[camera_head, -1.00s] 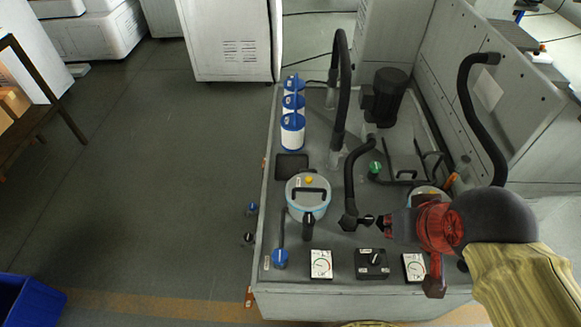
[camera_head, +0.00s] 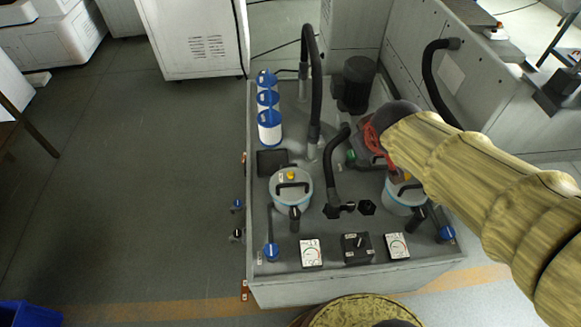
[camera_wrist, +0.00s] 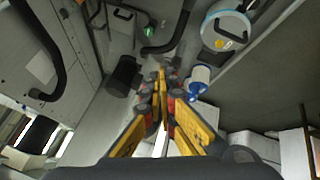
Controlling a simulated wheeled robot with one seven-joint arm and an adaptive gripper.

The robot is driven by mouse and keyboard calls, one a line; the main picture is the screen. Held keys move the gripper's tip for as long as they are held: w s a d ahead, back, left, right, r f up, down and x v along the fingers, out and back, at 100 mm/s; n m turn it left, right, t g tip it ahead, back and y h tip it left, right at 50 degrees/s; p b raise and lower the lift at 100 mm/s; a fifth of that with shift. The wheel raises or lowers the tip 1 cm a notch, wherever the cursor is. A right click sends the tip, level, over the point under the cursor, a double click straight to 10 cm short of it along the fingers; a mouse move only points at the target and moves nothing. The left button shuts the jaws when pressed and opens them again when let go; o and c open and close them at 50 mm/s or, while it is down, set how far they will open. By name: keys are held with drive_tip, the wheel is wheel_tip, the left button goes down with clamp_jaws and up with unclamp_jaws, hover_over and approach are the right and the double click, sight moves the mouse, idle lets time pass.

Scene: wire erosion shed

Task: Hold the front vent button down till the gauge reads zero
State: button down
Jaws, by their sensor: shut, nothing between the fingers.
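A pale canister (camera_head: 291,190) with a yellow button (camera_head: 291,176) and a black handle on its lid stands on the left of the machine top; it also shows in the wrist view (camera_wrist: 228,28). A second canister (camera_head: 401,199) stands at right, its lid partly hidden by my arm. I cannot tell which button is the front vent. Two white dial gauges, left (camera_head: 311,252) and right (camera_head: 397,246), sit at the near edge; their readings are too small to read. My gripper (camera_wrist: 161,74) is shut and empty, apart from both canisters. In the head view my arm mostly hides it.
Between the gauges is a black switch box (camera_head: 357,247). Blue-and-white cylinders (camera_head: 269,126), black hoses (camera_head: 316,85), a dark motor (camera_head: 355,84) and a green knob (camera_head: 351,156) stand farther back. The floor left of the machine is clear.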

drive_tip(key=w+a+f+n+t+p, duration=0.1)
drive_tip(key=w+f+n+p, duration=0.1)
drive_tip(key=w, duration=0.4)
drive_tip(key=w+a+f+n+p, duration=0.1)
drive_tip(key=w+n+p, duration=0.1)
drive_tip(key=w, duration=0.4)
drive_tip(key=n+g+y+p, duration=0.1)
drive_tip(key=n+y+p, duration=0.7)
drive_tip(key=n+p, duration=0.1)
hover_over(289, 175)
wheel_tip(289, 175, down, 18)
drive_tip(key=r, duration=0.1)
drive_tip(key=shift+d+f, duration=0.1)
drive_tip(key=shift+f, duration=0.15)
wheel_tip(289, 175, down, 9)
drive_tip(key=b, duration=0.7)
drive_tip(key=shift+r, duration=0.15)
drive_tip(key=shift+f+b, duration=0.4)
